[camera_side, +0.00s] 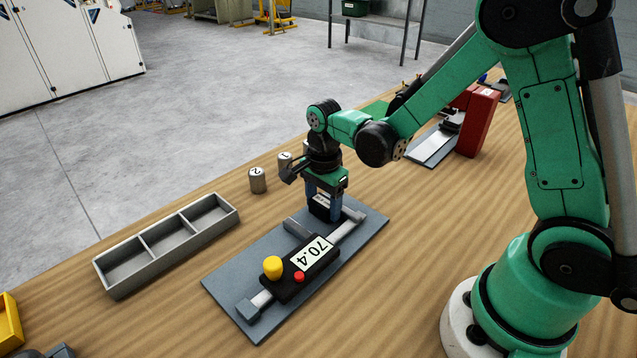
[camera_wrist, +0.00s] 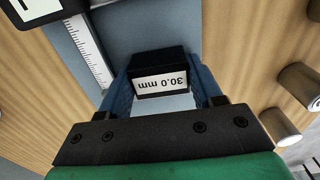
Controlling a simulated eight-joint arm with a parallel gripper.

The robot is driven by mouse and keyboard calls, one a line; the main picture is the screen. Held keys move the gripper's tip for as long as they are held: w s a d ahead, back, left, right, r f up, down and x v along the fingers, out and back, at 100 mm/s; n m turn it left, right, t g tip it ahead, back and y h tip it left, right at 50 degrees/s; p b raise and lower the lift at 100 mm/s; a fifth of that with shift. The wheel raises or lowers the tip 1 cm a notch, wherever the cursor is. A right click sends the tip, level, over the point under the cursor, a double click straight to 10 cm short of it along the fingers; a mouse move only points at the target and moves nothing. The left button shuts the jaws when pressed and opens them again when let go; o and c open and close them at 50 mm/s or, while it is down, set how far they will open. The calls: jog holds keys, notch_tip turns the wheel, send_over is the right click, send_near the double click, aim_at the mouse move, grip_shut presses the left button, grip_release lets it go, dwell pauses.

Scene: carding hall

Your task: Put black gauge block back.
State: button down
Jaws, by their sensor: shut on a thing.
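The black gauge block (camera_wrist: 158,62) has a white label reading "30.0 mm", upside down in the wrist view. My gripper (camera_wrist: 161,88) is shut on it, with one blue finger on each side. In the side view my gripper (camera_side: 322,207) points down and the block (camera_side: 320,205) shows between the fingers, over the far part of the grey plate (camera_side: 227,282). It is close to the jaws of the digital caliper (camera_side: 283,281), whose display reads 70.4. I cannot tell whether the block touches the plate or the jaws.
A grey tray (camera_side: 141,242) with three empty compartments lies left of the plate. Two metal cylinders, marked 2 (camera_side: 257,181) and 1 (camera_side: 284,161), stand behind my gripper. A red device (camera_side: 478,122) is at the back right. Bare wood lies between tray and plate.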

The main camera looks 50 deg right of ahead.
notch_tip(320, 180, up, 19)
send_over(369, 193)
notch_tip(369, 193, down, 15)
jog(key=shift+f, duration=2.4)
jog(key=shift+f, duration=0.15)
jog(key=shift+c, duration=0.8)
grip_release()
